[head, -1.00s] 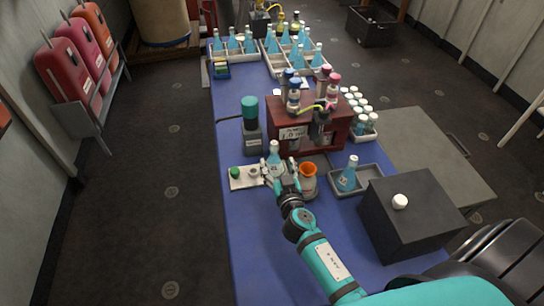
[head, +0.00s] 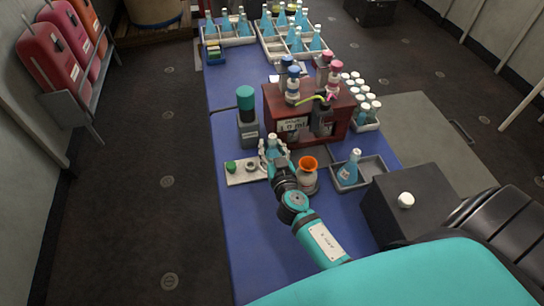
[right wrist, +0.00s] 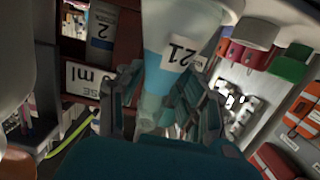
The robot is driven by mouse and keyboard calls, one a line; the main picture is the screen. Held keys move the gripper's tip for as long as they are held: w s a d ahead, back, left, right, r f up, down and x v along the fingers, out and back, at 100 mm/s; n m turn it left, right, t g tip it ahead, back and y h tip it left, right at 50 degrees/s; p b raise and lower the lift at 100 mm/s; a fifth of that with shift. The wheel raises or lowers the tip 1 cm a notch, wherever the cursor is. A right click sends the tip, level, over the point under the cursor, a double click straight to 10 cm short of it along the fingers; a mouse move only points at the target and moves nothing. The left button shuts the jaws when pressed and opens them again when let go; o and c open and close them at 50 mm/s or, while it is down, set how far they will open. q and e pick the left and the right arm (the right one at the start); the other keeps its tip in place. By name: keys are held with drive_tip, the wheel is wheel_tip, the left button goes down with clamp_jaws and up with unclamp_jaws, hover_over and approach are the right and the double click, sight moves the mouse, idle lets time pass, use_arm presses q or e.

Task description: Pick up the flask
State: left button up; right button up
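The flask (head: 272,143) holds blue liquid and stands at the far end of my right gripper, just in front of the red-brown dosing stand (head: 279,99). My right gripper (head: 275,149) has one finger on each side of it, spread wider than the flask. In the right wrist view the flask (right wrist: 168,58), with a label reading 21, sits between the two fingers (right wrist: 155,98). The fingers look open and close to the glass; contact is hard to judge. The flask's lower part is partly hidden by the gripper. My left gripper is not in view.
A pale plate with a green cap (head: 231,167) lies left of the gripper. An orange-topped vessel (head: 307,178) stands close on its right. Another blue flask (head: 348,172) stands in a grey tray (head: 374,169). A dark box (head: 393,190) is at the right. The blue table's (head: 240,222) near left is clear.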

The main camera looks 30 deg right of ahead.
drive_tip(key=shift+c, duration=2.1)
clamp_jaws()
drive_tip(key=shift+r, duration=0.3)
wheel_tip(320, 180, up, 6)
drive_tip(key=p, duration=0.3)
drive_tip(key=shift+d, duration=0.1)
wheel_tip(320, 180, up, 11)
drive_tip(key=p, duration=0.2)
use_arm(q)
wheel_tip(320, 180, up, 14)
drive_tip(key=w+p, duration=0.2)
drive_tip(key=p, duration=0.7)
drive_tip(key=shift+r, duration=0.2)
use_arm(e)
wheel_tip(320, 180, up, 10)
drive_tip(key=r, duration=0.1)
hover_over(273, 136)
drive_tip(key=shift+f, duration=0.25)
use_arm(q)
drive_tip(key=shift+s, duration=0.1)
use_arm(e)
drive_tip(key=shift+w, duration=0.1)
